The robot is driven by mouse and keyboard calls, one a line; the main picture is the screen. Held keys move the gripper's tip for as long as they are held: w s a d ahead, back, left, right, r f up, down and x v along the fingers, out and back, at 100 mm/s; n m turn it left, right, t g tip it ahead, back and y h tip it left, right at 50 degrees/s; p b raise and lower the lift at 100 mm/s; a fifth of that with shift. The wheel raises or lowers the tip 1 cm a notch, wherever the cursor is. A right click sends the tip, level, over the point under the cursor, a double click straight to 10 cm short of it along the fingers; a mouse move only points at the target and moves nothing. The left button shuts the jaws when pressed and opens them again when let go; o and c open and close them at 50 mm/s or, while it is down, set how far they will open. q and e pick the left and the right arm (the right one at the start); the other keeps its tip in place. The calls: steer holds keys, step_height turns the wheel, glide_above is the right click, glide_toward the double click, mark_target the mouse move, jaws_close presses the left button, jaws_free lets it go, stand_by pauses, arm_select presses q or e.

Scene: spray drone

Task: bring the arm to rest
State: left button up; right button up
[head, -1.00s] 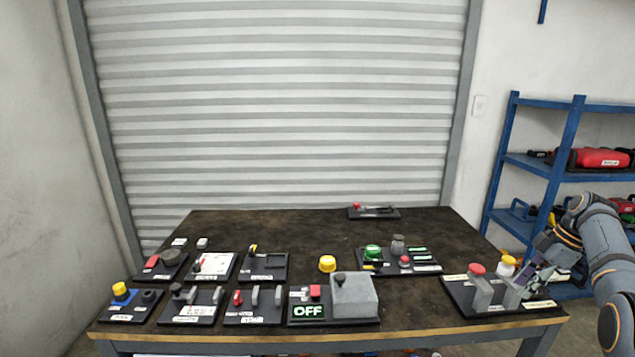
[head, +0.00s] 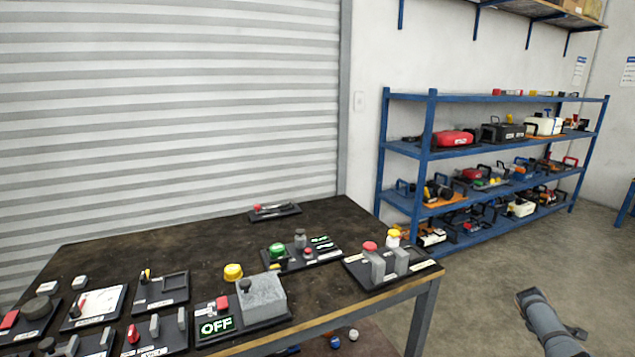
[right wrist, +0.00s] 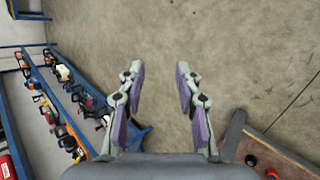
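My right gripper (right wrist: 160,90) is open and empty in the right wrist view, its two purple-padded fingers spread wide over bare floor. In the head view only a grey link of my right arm shows at the lower right, clear of the table; its gripper cannot be made out there. My left gripper is in neither view. The control board at the table's right end (head: 393,268) carries a red-topped post (head: 370,247) and a yellow-topped post (head: 393,237), with nothing touching them.
The dark table (head: 180,250) holds several control boards, one with an OFF display (head: 216,326). A blue shelf unit (head: 432,125) with cases and tools stands against the back wall. Open concrete floor (head: 500,270) lies right of the table. Small balls lie under the table.

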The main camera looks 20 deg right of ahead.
steer(key=s+f+n+t+h, duration=0.2)
steer(key=s+f+t, duration=0.2)
steer(key=s+f, duration=0.9)
steer(key=s+a+f+m+y, duration=0.25)
steer(key=s+a+f, duration=0.25)
steer(key=a+f, duration=0.55)
steer(key=s+a+f+m+g+y, duration=0.15)
steer(key=a+f, duration=0.45)
steer(key=a, duration=1)
steer(key=s+a+f+y, duration=0.25)
steer(key=a+f, duration=0.35)
steer(key=a, duration=0.9)
steer(key=s+a+f+y, duration=0.25)
steer(key=a+f, duration=0.35)
steer(key=a, duration=1)
step_height(320, 180, up, 11)
steer(key=p, duration=1)
steer(key=shift+w+d+p, duration=0.4)
steer(key=shift+d, duration=0.05)
steer(key=shift+f, duration=0.1)
